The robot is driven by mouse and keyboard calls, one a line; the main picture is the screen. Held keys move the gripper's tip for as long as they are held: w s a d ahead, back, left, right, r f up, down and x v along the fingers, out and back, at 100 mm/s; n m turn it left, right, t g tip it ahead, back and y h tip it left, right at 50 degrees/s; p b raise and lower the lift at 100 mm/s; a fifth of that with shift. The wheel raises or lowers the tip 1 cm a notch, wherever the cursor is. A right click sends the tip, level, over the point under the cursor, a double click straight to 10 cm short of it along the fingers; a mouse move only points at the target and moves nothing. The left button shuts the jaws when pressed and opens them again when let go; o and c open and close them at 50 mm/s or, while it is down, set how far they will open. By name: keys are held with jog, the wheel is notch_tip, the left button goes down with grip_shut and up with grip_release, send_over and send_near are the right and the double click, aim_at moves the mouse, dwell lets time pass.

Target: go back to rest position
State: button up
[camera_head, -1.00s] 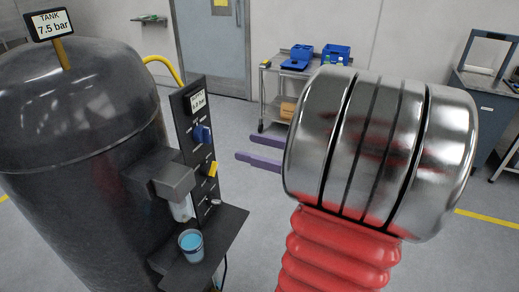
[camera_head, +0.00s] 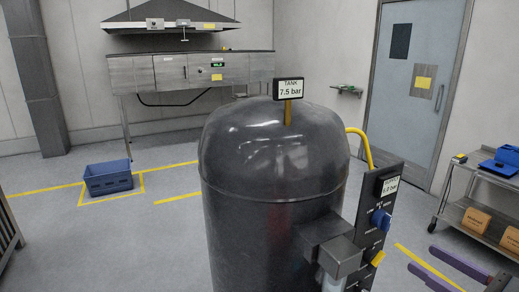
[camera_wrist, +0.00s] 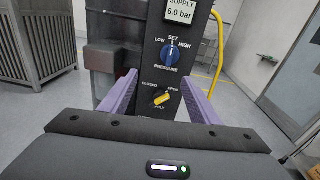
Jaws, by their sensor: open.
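My gripper (camera_wrist: 160,100) is open and empty in the wrist view, its two purple fingers apart in front of the black control panel (camera_wrist: 145,70). The panel carries a blue pressure knob (camera_wrist: 171,53) pointing near SET, a yellow valve handle (camera_wrist: 161,99) between CLOSED and OPEN, and a supply display (camera_wrist: 181,10) reading 6.0 bar. In the head view the purple fingers (camera_head: 459,268) show at the lower right, to the right of the panel (camera_head: 377,215) and apart from it. The dark tank (camera_head: 275,185) stands left of the panel, its sign (camera_head: 289,89) reading 7.5 bar.
A blue crate (camera_head: 108,178) sits on the floor at the left. A hooded bench (camera_head: 195,72) is at the back. A grey door (camera_head: 410,85) is beyond the panel.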

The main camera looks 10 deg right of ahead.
jog(key=s+a+f+n+g+h, duration=0.1)
jog(key=a+f+n+g+h, duration=0.1)
jog(key=a+f+n+g, duration=0.55)
jog(key=s+a+f+n+g+h, duration=0.1)
jog(key=a+f+n+g, duration=0.2)
jog(key=a+n+g, duration=0.75)
jog(key=s+a+r+n+t+h, duration=0.3)
jog(key=a+r+n+t, duration=0.2)
jog(key=n, duration=0.8)
jog(key=a+t, duration=0.2)
jog(key=a, duration=0.1)
jog(key=shift+r+h, duration=0.2)
jog(key=shift+h, duration=0.1)
jog(key=shift+a, duration=0.15)
